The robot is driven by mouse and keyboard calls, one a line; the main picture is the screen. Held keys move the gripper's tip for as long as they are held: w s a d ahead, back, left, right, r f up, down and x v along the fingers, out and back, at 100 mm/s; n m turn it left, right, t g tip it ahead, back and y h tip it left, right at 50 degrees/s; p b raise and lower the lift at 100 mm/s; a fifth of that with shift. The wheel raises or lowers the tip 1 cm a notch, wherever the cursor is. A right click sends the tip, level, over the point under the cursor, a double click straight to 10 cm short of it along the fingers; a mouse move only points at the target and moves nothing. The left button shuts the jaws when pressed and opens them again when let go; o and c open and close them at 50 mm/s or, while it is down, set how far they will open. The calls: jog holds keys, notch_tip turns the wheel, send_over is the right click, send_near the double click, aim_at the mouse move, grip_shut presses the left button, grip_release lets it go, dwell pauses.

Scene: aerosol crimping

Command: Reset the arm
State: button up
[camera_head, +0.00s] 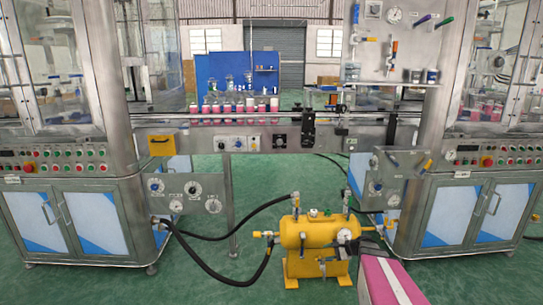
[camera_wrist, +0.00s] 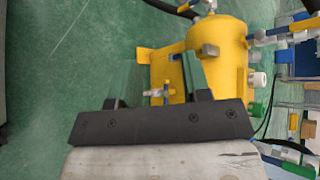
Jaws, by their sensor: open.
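My gripper (camera_wrist: 159,99) shows in the wrist view as a dark bar with two short fingers set well apart. The same yellow tank (camera_head: 318,236) stands on the green floor in the head view.
Black hoses (camera_head: 208,284) run from the tank across the green floor (camera_head: 140,285). Steel machine cabinets (camera_head: 75,228) (camera_head: 462,220) stand on both sides. A conveyor (camera_head: 225,121) with several pink-and-white cans joins them. Gauge panels (camera_head: 188,193) (camera_head: 393,180) hang below it.

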jog(key=s+a+r+n+g+h, duration=0.2)
jog(key=s+a+r+n+h, duration=0.1)
jog(key=s, duration=0.5)
jog(key=s+a+r+n+g+h, duration=0.2)
jog(key=s+a+r+n+h, duration=0.2)
jog(key=s+n, duration=0.5)
jog(key=r+h, duration=0.2)
jog(key=h, duration=0.1)
jog(key=shift+s+a+g+h, duration=0.2)
jog(key=shift+s+g+h, duration=0.1)
jog(key=shift+g+h, duration=0.1)
jog(key=shift+f, duration=0.1)
